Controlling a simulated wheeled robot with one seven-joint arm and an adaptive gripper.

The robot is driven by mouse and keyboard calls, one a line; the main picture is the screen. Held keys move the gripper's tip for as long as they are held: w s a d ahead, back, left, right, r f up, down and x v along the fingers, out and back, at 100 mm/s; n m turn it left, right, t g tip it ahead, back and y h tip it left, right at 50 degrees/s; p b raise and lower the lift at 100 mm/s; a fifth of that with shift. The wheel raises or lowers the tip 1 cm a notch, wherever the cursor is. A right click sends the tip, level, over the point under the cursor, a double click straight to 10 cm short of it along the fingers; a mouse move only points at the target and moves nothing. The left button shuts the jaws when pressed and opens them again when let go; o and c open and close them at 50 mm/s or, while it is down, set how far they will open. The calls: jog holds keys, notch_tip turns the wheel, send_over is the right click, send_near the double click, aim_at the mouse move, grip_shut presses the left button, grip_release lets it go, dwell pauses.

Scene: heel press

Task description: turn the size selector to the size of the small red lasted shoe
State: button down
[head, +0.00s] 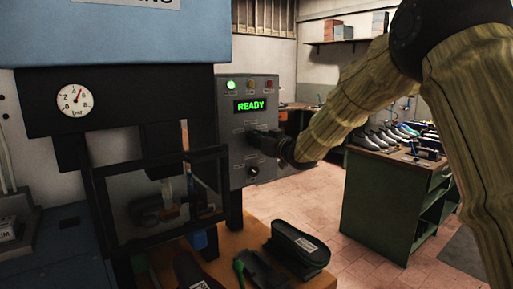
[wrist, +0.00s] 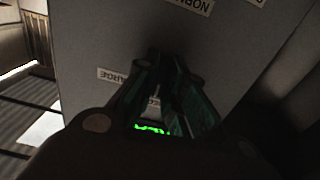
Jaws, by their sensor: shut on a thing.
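My gripper (head: 262,141) is at the grey control panel (head: 232,104), on the upper of two knob positions below the display. In the wrist view my gripper (wrist: 173,75) has its fingers close together against the panel face, shut on the size selector. The selector is mostly hidden between the fingers, so its pointing direction cannot be told. A label ending in "ARGE" (wrist: 118,79) sits beside the fingers.
A lower knob (head: 253,171) is just below my gripper. The display (head: 250,105) reads READY, with a lit green lamp (head: 231,85) above. The press gauge (head: 75,100) is at left. Dark shoe parts (head: 297,243) lie on the wooden top. A green bench (head: 385,195) carries several shoes.

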jog(key=shift+f+n+b, duration=0.15)
jog(key=shift+n+b, duration=3.4)
jog(key=shift+n, duration=0.75)
jog(key=c, duration=1.5)
grip_release()
jog(key=v, duration=1.2)
